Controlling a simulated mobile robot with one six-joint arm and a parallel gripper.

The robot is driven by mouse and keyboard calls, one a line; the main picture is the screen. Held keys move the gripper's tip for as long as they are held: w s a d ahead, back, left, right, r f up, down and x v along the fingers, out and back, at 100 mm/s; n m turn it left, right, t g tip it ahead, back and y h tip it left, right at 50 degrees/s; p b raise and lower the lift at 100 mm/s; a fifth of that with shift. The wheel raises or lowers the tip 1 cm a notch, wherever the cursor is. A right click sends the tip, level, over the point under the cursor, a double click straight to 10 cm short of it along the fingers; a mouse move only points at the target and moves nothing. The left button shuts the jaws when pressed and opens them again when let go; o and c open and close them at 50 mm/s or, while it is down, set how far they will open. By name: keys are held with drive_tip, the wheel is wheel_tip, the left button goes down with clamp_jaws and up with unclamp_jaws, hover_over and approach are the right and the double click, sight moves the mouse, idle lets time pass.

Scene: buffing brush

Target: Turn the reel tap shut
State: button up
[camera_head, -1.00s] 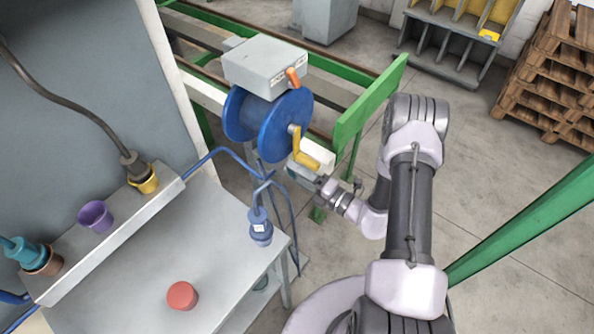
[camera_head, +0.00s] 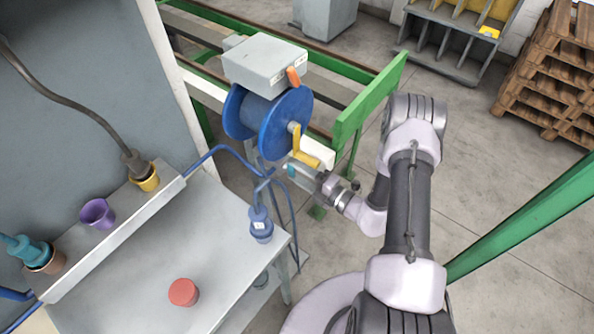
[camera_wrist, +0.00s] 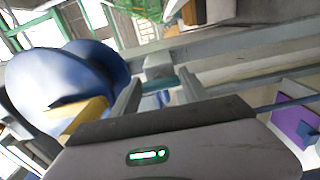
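The blue reel (camera_head: 268,118) with a yellow crank (camera_head: 303,152) stands on the green-framed bench; it also shows at left in the wrist view (camera_wrist: 62,80). A small teal piece (camera_head: 291,170), which looks like the tap handle, lies just below the crank. My gripper (camera_head: 303,174) reaches it from the right. In the wrist view the two fingers (camera_wrist: 160,88) stand apart, with the teal handle (camera_wrist: 158,86) across the gap between their tips. I cannot tell whether they touch it. The tap's body is mostly hidden.
A blue hose (camera_head: 222,150) and a blue connector (camera_head: 260,225) are left of the gripper. The grey table (camera_head: 140,275) bears a red knob (camera_head: 183,292). Open floor lies to the right.

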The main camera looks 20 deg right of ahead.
drive_tip(key=o, duration=0.4)
drive_tip(key=p+v, duration=0.2)
drive_tip(key=v, duration=1.5)
drive_tip(key=shift+s+d, duration=0.1)
drive_tip(key=shift+s, duration=0.05)
